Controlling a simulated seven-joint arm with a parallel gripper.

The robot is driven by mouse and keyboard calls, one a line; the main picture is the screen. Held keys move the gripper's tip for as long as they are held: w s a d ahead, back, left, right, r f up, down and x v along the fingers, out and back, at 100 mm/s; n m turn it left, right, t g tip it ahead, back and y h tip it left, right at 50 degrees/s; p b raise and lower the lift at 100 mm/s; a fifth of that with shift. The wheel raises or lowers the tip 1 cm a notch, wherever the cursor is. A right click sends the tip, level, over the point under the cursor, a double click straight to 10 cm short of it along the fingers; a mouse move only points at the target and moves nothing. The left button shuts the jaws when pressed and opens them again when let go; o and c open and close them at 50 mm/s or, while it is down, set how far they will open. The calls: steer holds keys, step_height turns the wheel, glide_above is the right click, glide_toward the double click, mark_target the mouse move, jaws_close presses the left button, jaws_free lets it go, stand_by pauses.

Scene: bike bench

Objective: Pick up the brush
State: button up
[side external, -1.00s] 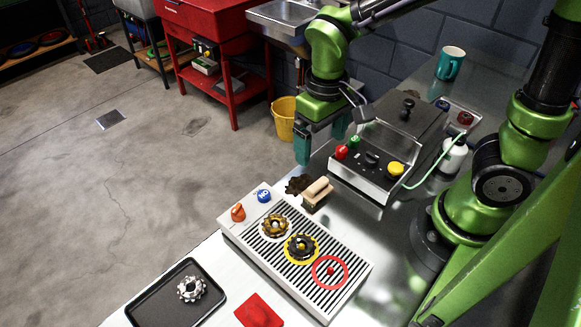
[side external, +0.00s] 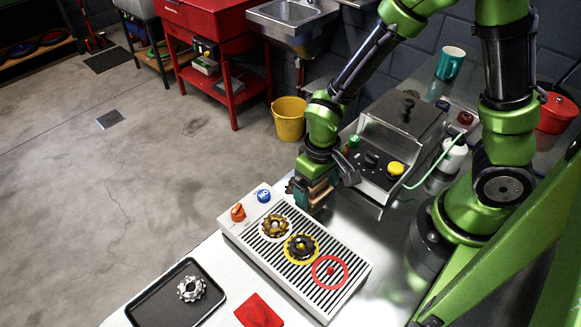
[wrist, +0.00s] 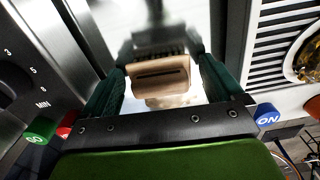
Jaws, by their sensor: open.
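The brush (wrist: 160,72) has a pale wooden block with a dark slot and a rounded wooden handle. It shows in the wrist view between the two teal fingers of my gripper (wrist: 163,80), with a small gap visible on either side. In the side external view my gripper (side external: 314,198) points down at the bench beside the grated unit, and its fingers largely hide the brush. My gripper is open around the brush. I cannot tell whether a finger touches it.
The grated unit (side external: 262,233) with gears on it stands close to my gripper. A control box with a yellow knob (side external: 396,168) stands behind it on the right. A black tray (side external: 160,311) and a red cloth (side external: 258,311) lie nearer the front.

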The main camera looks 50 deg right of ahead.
steer(key=c, duration=1)
